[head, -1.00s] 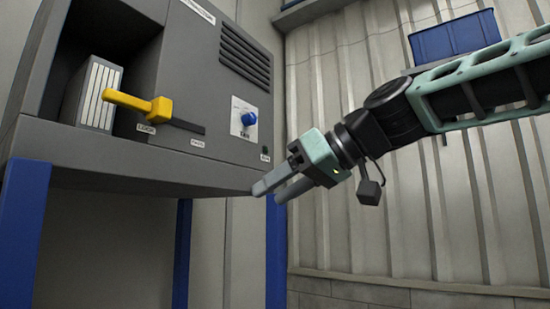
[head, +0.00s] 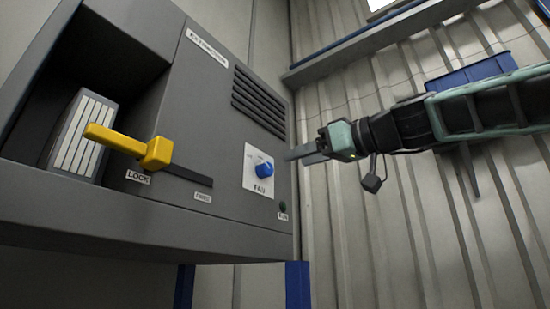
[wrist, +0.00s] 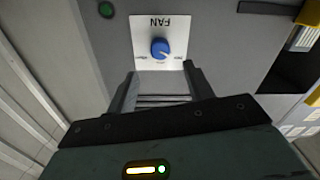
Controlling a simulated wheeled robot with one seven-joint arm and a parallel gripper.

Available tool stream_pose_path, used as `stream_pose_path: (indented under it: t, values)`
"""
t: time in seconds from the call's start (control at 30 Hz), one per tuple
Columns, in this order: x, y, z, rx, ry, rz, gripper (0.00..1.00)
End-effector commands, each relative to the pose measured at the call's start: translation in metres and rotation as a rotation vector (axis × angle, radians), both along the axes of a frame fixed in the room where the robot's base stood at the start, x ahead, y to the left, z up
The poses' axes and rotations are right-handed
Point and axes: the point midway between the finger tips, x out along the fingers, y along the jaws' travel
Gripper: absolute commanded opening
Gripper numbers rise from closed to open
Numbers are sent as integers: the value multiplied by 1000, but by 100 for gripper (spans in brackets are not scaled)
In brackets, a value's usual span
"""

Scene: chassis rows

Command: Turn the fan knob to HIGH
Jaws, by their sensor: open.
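The blue fan knob (head: 264,169) sits on a white label plate (head: 252,183) on the grey cabinet's front. In the wrist view the knob (wrist: 159,48) is upside down with the word FAN above it, just beyond the fingers. A small white mark shows on the knob; I cannot read the labels beside it. My gripper (head: 290,154) is right of the knob in the head view, apart from it. In the wrist view my gripper (wrist: 160,82) has its fingers spread with nothing between them.
A yellow lever (head: 130,146) sticks out left of the knob, by a LOCK label and a slot. A filter block (head: 82,138) sits in the recess behind it. A green button (head: 282,207) is below the knob. Vents (head: 258,102) are above. A blue bin (head: 470,72) is on the wall.

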Motion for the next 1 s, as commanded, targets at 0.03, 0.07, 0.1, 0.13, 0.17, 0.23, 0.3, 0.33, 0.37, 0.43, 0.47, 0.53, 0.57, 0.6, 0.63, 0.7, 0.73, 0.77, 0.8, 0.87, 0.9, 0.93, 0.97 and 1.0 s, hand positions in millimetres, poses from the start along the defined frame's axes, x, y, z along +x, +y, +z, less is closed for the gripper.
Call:
stream_pose_path:
  t: [0.03,0.07,0.1,0.13,0.17,0.23,0.3,0.33,0.37,0.43,0.47,0.53,0.57,0.6,0.63,0.7,0.73,0.77,0.8,0.87,0.9,0.93,0.97,1.0]
  values:
    - [7,10,4,-1,3,3,52]
    - [11,15,4,-1,3,2,52]
    - [15,21,4,-1,3,3,52]
    - [19,26,4,0,4,3,52]
    - [23,30,4,0,3,3,52]
    - [30,40,3,-1,3,2,52]
    - [36,47,3,0,3,3,52]
    - [38,50,3,0,3,3,52]
    - [40,52,2,-1,3,2,52]
    - [44,56,2,0,2,1,52]
    - [45,58,2,0,0,0,52]
    - [47,60,1,0,0,0,52]
    - [47,61,1,0,0,0,52]
    - [47,61,0,0,0,0,52]
    - [48,61,0,0,0,0,52]
    - [48,62,0,0,0,0,52]
    - [48,61,0,0,0,0,52]
    - [48,61,0,0,0,0,52]
    - [48,61,0,0,0,0,52]
    - [47,61,0,1,1,0,44]
    - [47,61,0,1,1,0,33]
    - [47,61,0,1,1,0,24]
    - [47,61,0,1,1,0,16]
    - [47,61,0,1,1,0,7]
